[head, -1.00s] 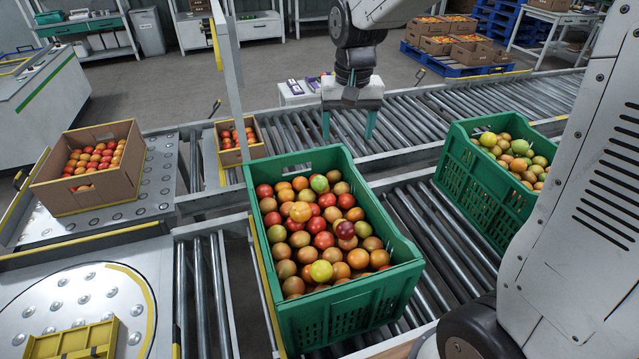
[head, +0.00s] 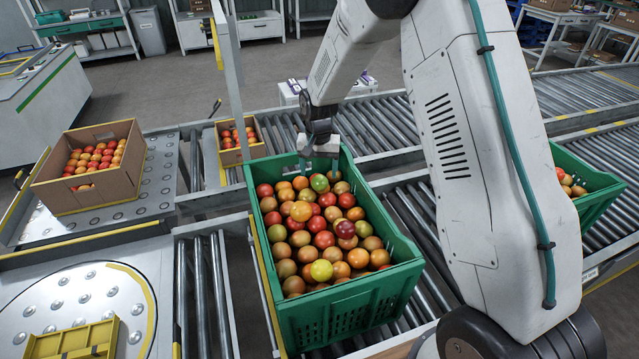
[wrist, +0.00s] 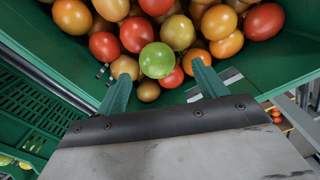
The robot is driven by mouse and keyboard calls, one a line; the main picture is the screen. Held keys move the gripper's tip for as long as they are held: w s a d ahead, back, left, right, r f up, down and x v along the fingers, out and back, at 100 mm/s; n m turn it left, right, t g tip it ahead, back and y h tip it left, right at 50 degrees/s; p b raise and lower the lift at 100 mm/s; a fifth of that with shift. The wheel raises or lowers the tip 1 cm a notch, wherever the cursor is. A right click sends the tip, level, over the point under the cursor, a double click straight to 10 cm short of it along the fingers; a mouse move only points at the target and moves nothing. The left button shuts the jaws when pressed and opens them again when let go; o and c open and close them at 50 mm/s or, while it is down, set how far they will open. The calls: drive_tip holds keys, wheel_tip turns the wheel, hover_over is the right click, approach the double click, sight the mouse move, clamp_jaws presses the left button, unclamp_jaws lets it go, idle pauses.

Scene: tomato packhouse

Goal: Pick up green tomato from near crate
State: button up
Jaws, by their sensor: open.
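The near green crate (head: 345,312) is full of mixed tomatoes. A green tomato (head: 319,183) lies on top of the pile close to the crate's far wall; it also shows in the wrist view (wrist: 157,60). My gripper (head: 319,168) is over the far end of the crate, its teal fingers open and empty. In the wrist view, the gripper's fingertips (wrist: 162,72) are to either side of the green tomato, which appears at or just beyond them. I cannot tell the exact height gap. A yellow-green tomato (head: 321,270) lies nearer the crate's front.
The crate's far wall is close to my fingers. A second green crate (head: 590,208) stands on the rollers at the right, partly hidden by my arm. A cardboard box (head: 95,185) and a smaller box (head: 240,153) of tomatoes stand at left. A grey post (head: 233,90) rises beside the crate.

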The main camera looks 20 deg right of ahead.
sight(320, 177)
wheel_tip(320, 177, down, 4)
drive_tip(key=shift+s+d, duration=0.1)
drive_tip(key=shift+s, duration=0.05)
drive_tip(key=c, duration=0.8)
drive_tip(key=shift+r, duration=0.1)
